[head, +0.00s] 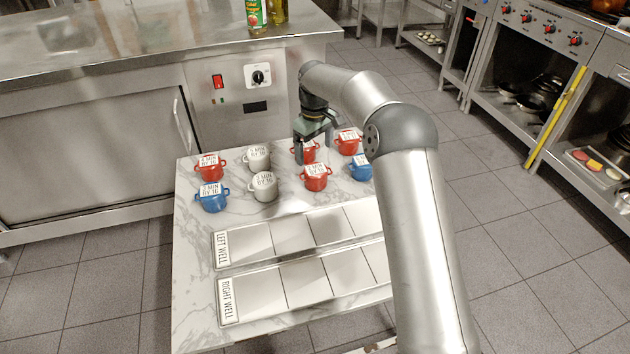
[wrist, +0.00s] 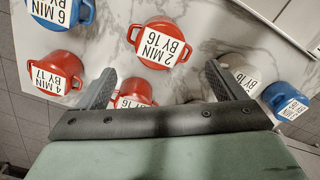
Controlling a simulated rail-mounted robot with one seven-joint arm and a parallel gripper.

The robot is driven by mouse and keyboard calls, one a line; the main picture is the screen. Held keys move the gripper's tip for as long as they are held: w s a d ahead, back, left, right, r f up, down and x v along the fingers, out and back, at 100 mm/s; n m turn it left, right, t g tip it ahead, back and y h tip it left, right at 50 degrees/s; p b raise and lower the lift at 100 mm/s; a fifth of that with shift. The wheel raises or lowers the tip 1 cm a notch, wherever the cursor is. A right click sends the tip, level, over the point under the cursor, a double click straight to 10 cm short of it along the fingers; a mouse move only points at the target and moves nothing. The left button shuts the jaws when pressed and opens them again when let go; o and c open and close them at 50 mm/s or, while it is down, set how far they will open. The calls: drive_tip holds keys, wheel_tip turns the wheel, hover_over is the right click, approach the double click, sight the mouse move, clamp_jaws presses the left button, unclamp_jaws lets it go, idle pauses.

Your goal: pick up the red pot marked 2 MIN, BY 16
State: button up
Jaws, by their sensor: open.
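The red pot marked 2 MIN, BY 16 (wrist: 145,61) sits upright on the marble top, just beyond my fingertips in the wrist view. In the head view it appears to be the front-row red pot (head: 315,183), though its label is small there. My gripper (head: 314,148) is open and empty, above the back-row red pot (head: 296,154), which it partly hides. In the wrist view the fingers of my gripper (wrist: 160,70) are spread wide. Another red pot (wrist: 132,88) lies between them, its label partly cut off by my gripper body.
A red pot marked 4 MIN, BY 17 (wrist: 40,62) and a blue pot marked 6 MIN (wrist: 84,14) stand at left in the wrist view. White pots (head: 264,192) and a blue pot (head: 212,203) stand left in the head view. The LEFT WELL (head: 245,245) and RIGHT WELL (head: 255,292) trays look empty.

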sight(317, 169)
wheel_tip(317, 169, down, 4)
drive_tip(key=shift+f+b, duration=0.2)
drive_tip(key=shift+b, duration=0.1)
drive_tip(key=f, duration=0.1)
drive_tip(key=f+b, duration=0.1)
drive_tip(key=f, duration=0.3)
drive_tip(key=shift+s+d+f, duration=0.15)
drive_tip(key=shift+s+d, duration=0.1)
drive_tip(key=c, duration=1.3)
